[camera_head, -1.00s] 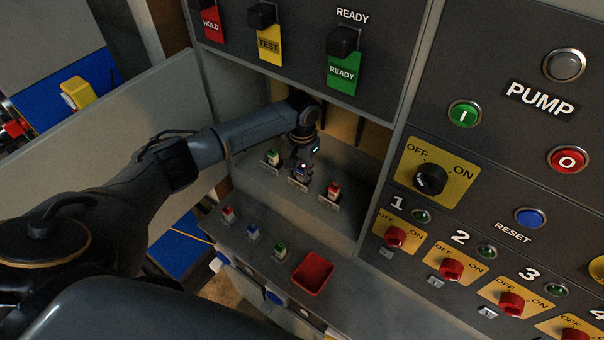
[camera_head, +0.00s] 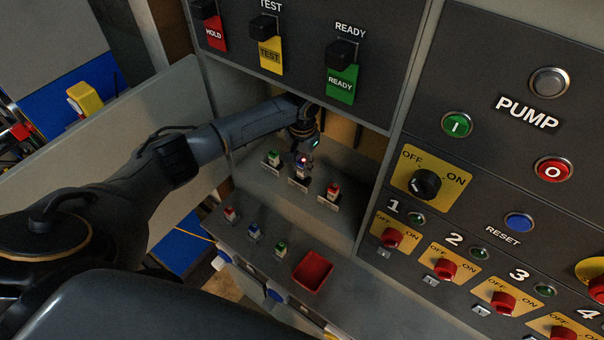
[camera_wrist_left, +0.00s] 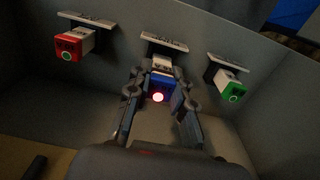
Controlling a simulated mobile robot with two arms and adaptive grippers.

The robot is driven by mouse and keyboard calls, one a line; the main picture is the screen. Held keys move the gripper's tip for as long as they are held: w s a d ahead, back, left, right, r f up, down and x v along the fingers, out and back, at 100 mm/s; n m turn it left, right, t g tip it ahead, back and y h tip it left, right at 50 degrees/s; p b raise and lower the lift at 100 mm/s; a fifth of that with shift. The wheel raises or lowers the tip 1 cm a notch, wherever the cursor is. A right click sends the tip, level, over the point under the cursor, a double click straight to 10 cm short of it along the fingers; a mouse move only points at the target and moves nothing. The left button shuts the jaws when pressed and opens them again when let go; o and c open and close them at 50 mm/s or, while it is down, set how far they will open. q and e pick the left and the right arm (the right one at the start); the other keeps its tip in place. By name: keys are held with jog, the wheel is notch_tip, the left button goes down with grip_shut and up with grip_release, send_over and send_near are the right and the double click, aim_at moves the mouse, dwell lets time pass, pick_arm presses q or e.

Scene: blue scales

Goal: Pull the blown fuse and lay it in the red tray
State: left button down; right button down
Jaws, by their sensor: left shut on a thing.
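The blown fuse (camera_wrist_left: 160,84) has a blue cap, a white body and a glowing red light. It is the middle one of three fuses in the recess; in the head view its blue cap (camera_head: 300,173) is partly hidden by my gripper. My left gripper (camera_head: 302,160) reaches down to it, and in the left wrist view its fingers (camera_wrist_left: 160,101) are closed on both sides of the cap. The fuse is in line with its socket; I cannot tell whether it is fully seated. The red tray (camera_head: 327,262) lies on the lower ledge and looks empty. My right gripper is not in view.
A green fuse (camera_head: 272,157) and a red fuse (camera_head: 333,191) flank the held one closely. Loose red (camera_head: 231,214), blue (camera_head: 254,231) and green (camera_head: 281,248) fuses stand on the ledge left of the tray. The switch panel (camera_head: 370,60) overhangs the recess.

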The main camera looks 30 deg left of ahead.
pick_arm(q)
jog(key=shift+r, duration=1.45)
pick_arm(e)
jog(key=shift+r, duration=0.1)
